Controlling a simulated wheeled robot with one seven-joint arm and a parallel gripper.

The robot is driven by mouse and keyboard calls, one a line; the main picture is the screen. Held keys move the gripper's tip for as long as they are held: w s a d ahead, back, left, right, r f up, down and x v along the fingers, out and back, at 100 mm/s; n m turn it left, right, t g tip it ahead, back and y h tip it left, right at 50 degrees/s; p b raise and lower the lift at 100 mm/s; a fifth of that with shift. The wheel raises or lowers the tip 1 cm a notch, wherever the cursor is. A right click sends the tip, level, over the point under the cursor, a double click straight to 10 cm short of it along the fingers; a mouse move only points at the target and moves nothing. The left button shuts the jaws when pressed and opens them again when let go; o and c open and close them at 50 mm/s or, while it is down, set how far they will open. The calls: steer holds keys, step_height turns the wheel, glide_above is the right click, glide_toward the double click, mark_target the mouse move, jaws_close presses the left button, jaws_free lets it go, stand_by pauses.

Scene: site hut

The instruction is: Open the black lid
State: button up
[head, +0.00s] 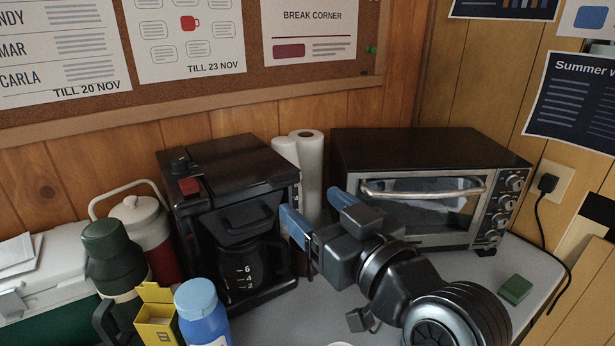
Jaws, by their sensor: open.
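The black lid (235,153) is the flat top of the black coffee maker (182,222) at the left centre in the head view. It looks closed, lying level on the machine. A red switch (189,186) is at its left front corner. A glass carafe (245,268) with level marks stands in the machine below. My gripper (311,204) has blue fingertips, is open and empty, and is just right of the coffee maker, lower than the lid. It looks apart from the lid. My gripper partly hides the paper towel rolls and the toaster oven front.
A toaster oven (430,148) stands to the right, with paper towel rolls (308,160) between it and the coffee maker. A green flask (110,255), red jug (160,245), yellow box (157,318) and blue bottle (200,312) crowd the left. A green sponge (515,289) lies right.

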mark_target(286, 182)
steer(key=p+x, duration=0.1)
steer(key=x, duration=0.6)
steer(key=shift+w+a, duration=0.2)
steer(key=shift+w, duration=0.1)
jaws_close()
stand_by(0.4)
